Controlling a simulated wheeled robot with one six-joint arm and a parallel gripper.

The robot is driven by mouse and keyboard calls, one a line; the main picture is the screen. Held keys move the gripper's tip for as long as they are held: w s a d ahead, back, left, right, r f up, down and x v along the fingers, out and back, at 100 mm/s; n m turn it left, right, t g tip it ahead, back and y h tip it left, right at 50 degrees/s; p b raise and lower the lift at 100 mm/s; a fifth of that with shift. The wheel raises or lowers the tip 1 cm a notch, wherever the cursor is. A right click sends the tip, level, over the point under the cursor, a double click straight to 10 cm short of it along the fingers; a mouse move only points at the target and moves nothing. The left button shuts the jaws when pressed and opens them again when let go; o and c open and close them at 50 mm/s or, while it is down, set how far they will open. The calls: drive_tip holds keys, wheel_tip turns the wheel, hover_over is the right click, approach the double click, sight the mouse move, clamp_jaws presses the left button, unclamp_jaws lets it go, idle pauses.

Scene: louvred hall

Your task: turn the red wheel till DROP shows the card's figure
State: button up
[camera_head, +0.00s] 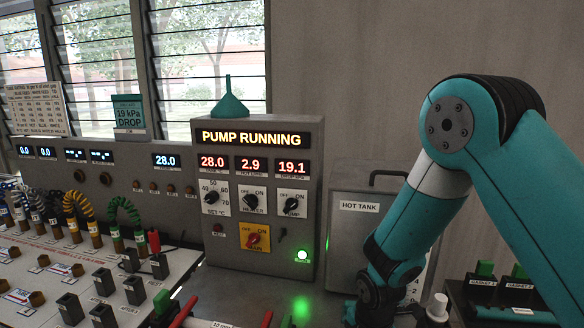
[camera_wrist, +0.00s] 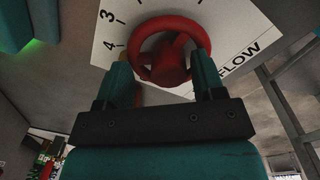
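The red wheel (camera_wrist: 170,72) shows in the wrist view, over a white dial plate (camera_wrist: 238,45) with the marks 3 and 4 and the word FLOW. My gripper (camera_wrist: 163,58) has one finger at each side of the wheel's rim. Whether the fingers press on it or stand a little apart, I cannot tell. The teal-topped card (camera_head: 129,117) reads 19 kPa DROP. The right red display (camera_head: 291,167) on the grey pump panel reads 19.1; its small label looks like DROP. In the head view the wheel and my gripper are hidden.
The pump panel (camera_head: 258,258) shows PUMP RUNNING, with 28.0 and 2.9 on its other displays and a green lamp lit. The HOT TANK box (camera_head: 350,185) stands right of it, behind my arm. A bench of cables and switches (camera_head: 45,270) fills the left. A teal funnel (camera_head: 229,104) tops the panel.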

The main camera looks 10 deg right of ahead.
drive_tip(key=shift+s+d+f, duration=0.15)
drive_tip(key=shift+s+f, duration=0.5)
drive_tip(key=r+p, duration=0.6)
drive_tip(key=r, duration=0.1)
drive_tip(key=shift+w+r, duration=0.2)
drive_tip(key=shift+r, duration=0.1)
drive_tip(key=shift+f, duration=0.1)
drive_tip(key=shift+w, duration=0.1)
drive_tip(key=shift+r, duration=0.4)
wheel_tip(320, 180, up, 17)
drive_tip(key=b, duration=0.2)
drive_tip(key=shift+f, duration=0.2)
